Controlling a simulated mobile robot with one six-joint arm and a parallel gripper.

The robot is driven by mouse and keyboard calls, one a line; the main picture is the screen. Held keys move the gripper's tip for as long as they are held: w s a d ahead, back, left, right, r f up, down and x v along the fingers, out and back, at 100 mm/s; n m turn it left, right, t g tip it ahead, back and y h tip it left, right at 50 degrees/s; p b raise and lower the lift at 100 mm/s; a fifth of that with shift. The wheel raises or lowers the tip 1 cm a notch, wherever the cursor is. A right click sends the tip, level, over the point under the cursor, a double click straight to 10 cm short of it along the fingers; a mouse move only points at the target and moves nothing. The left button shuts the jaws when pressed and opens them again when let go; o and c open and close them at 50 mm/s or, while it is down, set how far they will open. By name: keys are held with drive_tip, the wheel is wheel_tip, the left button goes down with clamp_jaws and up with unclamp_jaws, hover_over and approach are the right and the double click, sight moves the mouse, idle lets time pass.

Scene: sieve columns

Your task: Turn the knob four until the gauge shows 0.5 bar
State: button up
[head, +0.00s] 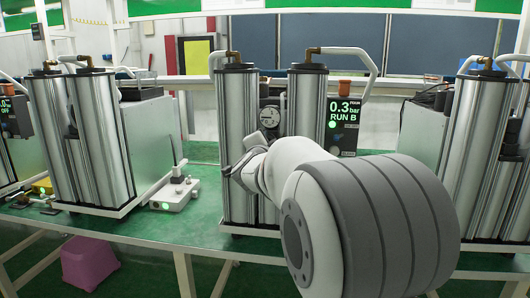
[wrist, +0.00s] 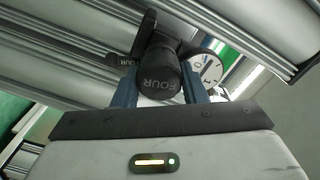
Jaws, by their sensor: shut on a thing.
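The black knob marked FOUR (wrist: 163,83) sits between the two blue fingers of my gripper (wrist: 161,90) in the wrist view. My gripper is shut on it. The lettering on the knob's face appears tilted. In the head view my arm hides the knob and most of the gripper. The round gauge (head: 269,117) is on the middle column unit, and part of its dial (wrist: 208,70) shows behind the knob in the wrist view. The digital display (head: 343,118) beside it reads 0.3 bar, RUN B.
Metal sieve columns (head: 238,100) stand on a green bench (head: 150,228). Another column unit (head: 82,135) is at left and one (head: 473,150) at right. A small white device (head: 175,193) lies between the left and middle units. A pink bin (head: 90,262) is under the bench.

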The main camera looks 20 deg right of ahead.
drive_tip(key=shift+r+m, duration=0.25)
drive_tip(key=shift+m, duration=0.15)
drive_tip(key=o, duration=1)
drive_tip(key=shift+f, duration=0.15)
drive_tip(key=shift+c, duration=0.2)
drive_tip(key=shift+w, duration=0.1)
drive_tip(key=v, duration=0.7)
drive_tip(key=shift+s+a, duration=0.25)
drive_tip(key=shift+s, duration=0.1)
